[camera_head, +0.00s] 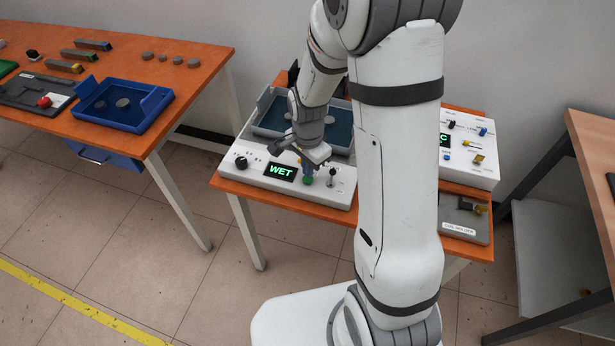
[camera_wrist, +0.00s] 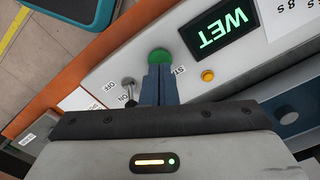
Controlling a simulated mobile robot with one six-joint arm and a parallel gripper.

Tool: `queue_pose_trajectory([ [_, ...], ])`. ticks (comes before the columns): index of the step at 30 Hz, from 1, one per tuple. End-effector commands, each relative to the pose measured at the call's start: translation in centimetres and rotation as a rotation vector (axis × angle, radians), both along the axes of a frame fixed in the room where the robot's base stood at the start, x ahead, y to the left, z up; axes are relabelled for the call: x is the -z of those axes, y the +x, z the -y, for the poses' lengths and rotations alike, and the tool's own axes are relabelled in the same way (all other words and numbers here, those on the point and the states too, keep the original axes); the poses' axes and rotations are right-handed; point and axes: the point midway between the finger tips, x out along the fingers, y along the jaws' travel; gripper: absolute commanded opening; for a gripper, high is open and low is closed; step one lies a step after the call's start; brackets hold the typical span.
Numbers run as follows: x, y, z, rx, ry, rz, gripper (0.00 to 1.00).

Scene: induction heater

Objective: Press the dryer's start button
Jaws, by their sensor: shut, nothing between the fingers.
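The dryer (camera_head: 260,175) is a white panel unit with a blue-grey tray behind it, on the orange table. Its display (camera_head: 280,171) reads WET in green; it also shows in the wrist view (camera_wrist: 219,28). The green start button (camera_wrist: 159,57) is at the tips of my gripper (camera_wrist: 157,70); whether they touch cannot be told. In the head view the green button (camera_head: 308,181) lies just below my gripper (camera_head: 306,170). My gripper's fingers are shut together with nothing between them. A toggle switch (camera_wrist: 128,83) and a yellow-orange button (camera_wrist: 207,76) are on either side.
A white control box (camera_head: 468,155) and a grey holder (camera_head: 463,222) stand to the right on the same table. A left table carries a blue tray (camera_head: 122,105) and small parts. Another table (camera_head: 598,150) is at the right edge.

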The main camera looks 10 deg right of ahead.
Motion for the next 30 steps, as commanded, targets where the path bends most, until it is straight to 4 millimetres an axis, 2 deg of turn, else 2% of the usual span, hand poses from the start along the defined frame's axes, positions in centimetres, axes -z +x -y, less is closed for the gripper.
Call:
queue_pose_trajectory([
  [30, 1.6, 0.0, 0.0, 0.0, 0.0, 0.0, 0.0],
])
